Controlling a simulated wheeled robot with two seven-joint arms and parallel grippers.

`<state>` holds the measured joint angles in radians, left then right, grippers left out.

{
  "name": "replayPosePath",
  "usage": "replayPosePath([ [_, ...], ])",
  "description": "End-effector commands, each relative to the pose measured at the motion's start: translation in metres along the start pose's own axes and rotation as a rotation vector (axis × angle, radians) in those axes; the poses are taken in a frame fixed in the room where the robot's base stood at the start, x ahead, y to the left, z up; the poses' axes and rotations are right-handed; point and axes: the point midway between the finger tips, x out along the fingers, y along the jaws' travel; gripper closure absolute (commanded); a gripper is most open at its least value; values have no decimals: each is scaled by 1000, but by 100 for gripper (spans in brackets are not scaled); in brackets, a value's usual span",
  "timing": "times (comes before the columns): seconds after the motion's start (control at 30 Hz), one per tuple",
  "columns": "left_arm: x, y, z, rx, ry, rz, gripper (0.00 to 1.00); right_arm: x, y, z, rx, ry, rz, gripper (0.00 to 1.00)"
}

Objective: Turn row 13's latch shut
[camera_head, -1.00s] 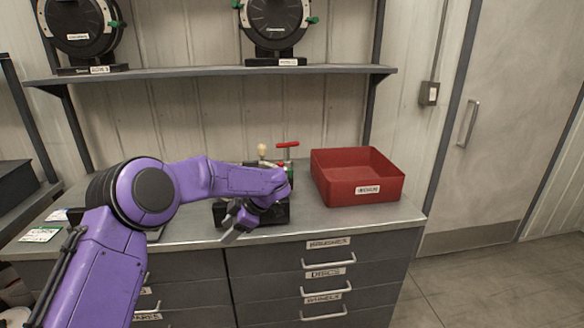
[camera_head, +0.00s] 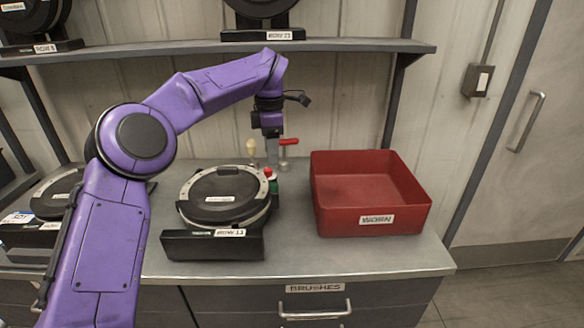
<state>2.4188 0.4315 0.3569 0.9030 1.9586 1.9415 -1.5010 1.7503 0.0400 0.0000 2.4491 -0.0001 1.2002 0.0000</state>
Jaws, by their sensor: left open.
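The row 13 seed meter (camera_head: 222,196) is a round black unit with a pale rim, lying face up on a black stand labelled "ROW 13" on the bench. A small green part (camera_head: 274,187), which looks like its latch, shows at the rim's right side with a red tip beside it. My left gripper (camera_head: 272,158) points down just above and behind that latch. Its fingers are small and partly blend with the background; it is open with nothing seen in it. I cannot tell whether it touches the latch. My right gripper is not in view.
A red bin (camera_head: 345,215) labelled "WORN" stands right of the meter. A red-handled tool (camera_head: 288,142) and a cream knob (camera_head: 251,147) stand behind the meter. Another meter (camera_head: 60,192) lies at left, partly behind my arm. A shelf (camera_head: 340,46) with more meters runs above.

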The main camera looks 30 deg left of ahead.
Motion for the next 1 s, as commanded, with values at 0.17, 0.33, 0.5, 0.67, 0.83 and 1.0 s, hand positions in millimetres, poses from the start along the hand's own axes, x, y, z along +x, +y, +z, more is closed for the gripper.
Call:
replayPosePath([
  [0.17, 5, -6, -2, 6, -5, 4, 50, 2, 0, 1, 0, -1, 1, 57],
  [0.33, 37, -11, -4, 11, -10, 8, 50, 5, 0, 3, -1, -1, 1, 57],
  [0.5, 77, -5, 1, 8, -3, 3, 50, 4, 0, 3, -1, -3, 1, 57],
  [0.67, 100, -2, 4, 7, 0, 1, 50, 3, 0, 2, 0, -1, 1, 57],
  [0.83, 106, 0, 4, 6, 1, 1, 50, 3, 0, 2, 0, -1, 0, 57],
  [1.0, 106, 0, 3, 4, 0, 1, 60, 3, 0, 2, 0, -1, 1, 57],
])
